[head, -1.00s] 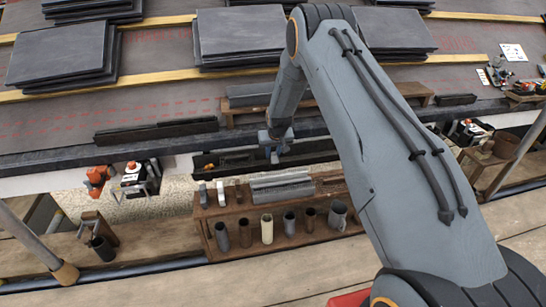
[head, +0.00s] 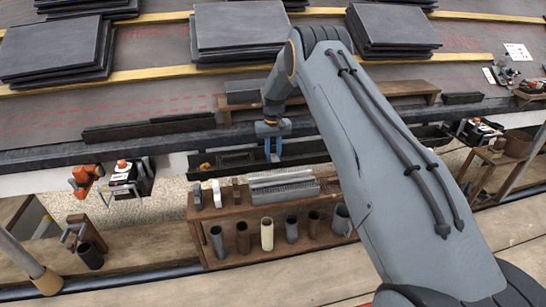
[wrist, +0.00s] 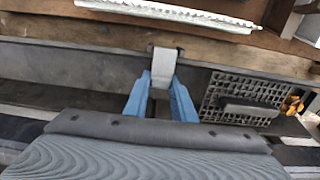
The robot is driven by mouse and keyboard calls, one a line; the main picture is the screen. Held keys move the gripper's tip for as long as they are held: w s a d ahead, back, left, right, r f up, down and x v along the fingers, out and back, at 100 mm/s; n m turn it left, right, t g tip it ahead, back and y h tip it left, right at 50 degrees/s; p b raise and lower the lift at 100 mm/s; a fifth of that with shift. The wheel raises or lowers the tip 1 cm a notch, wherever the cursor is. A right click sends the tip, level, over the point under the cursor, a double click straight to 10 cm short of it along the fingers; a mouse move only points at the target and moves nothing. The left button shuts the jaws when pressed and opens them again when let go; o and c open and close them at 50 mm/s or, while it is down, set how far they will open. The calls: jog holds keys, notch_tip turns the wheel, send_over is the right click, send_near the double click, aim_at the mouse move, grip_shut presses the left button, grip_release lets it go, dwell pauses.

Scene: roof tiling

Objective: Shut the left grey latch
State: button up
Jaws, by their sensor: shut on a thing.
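My gripper (head: 273,153) points down at the dark trough (head: 232,161) along the roof's lower edge, in the head view. In the wrist view its two blue fingers (wrist: 162,84) are shut on a short light grey strip, which I take for the grey latch (wrist: 166,62). The strip lies between the fingertips, with a dark bracket at its far end near a wooden board. In the head view the latch is too small to tell apart from the fingertips. Whether it is fully closed I cannot tell.
A wooden shelf (head: 284,236) with several tubes and a ribbed grey metal piece (head: 283,187) stands just in front of the trough. Slate stacks (head: 238,31) lie on the roof behind.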

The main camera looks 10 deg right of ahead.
jog(key=shift+a, duration=0.1)
jog(key=o, duration=1.1)
jog(key=shift+c, duration=0.2)
jog(key=shift+r+p, duration=0.9)
jog(key=shift+r, duration=2.95)
